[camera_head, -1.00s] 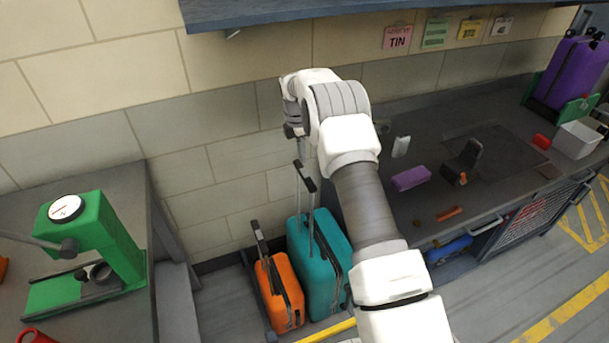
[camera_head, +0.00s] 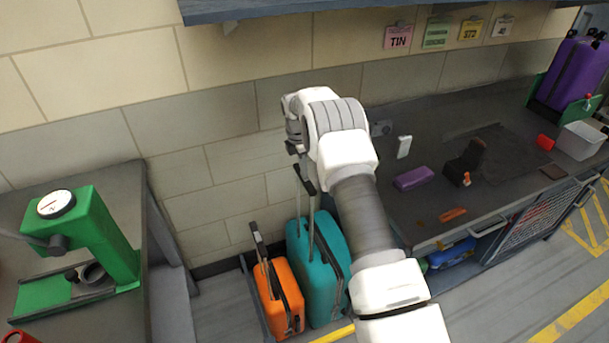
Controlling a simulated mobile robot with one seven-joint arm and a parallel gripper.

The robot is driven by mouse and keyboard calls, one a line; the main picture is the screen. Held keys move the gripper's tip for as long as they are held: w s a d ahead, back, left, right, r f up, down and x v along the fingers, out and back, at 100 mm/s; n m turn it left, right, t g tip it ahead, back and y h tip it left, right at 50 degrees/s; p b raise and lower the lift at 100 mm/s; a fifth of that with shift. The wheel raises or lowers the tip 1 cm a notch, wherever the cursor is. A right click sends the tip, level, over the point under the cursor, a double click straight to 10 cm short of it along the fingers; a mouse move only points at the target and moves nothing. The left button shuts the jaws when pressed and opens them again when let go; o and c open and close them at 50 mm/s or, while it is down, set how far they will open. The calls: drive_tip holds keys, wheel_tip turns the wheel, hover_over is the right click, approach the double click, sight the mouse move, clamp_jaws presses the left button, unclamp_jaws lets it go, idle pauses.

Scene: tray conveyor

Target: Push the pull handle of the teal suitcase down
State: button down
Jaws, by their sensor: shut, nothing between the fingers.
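The teal suitcase (camera_head: 318,270) stands upright on the floor against the wall, beside the orange suitcase. Its pull handle (camera_head: 305,180) is extended upward, with a black grip on thin rods. My gripper (camera_head: 299,153) is shut and empty, small and partly hidden by my own wrist. It is just above the handle's grip in the picture; I cannot tell whether they touch. My forearm covers some of the suitcase's right side.
An orange suitcase (camera_head: 279,297) with its own raised handle stands close on the left. The right counter (camera_head: 430,125) holds a purple block (camera_head: 414,178) and other small items. A shelf (camera_head: 350,8) overhangs above.

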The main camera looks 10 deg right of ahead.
drive_tip(key=b, duration=2.5)
hover_over(304, 247)
wheel_tip(304, 247, down, 34)
drive_tip(key=shift+s+f, duration=0.1)
drive_tip(key=shift+r+p, duration=0.2)
drive_tip(key=shift+p, duration=0.2)
drive_tip(key=a, duration=0.2)
drive_tip(key=a+r, duration=0.1)
drive_tip(key=shift+s, duration=0.25)
wheel_tip(304, 247, up, 17)
drive_tip(key=a+p, duration=0.1)
drive_tip(key=p, duration=0.3)
drive_tip(key=shift+s+a+r, duration=0.15)
drive_tip(key=shift+s+a, duration=0.05)
drive_tip(key=shift+a, duration=0.15)
drive_tip(key=shift+r, duration=0.1)
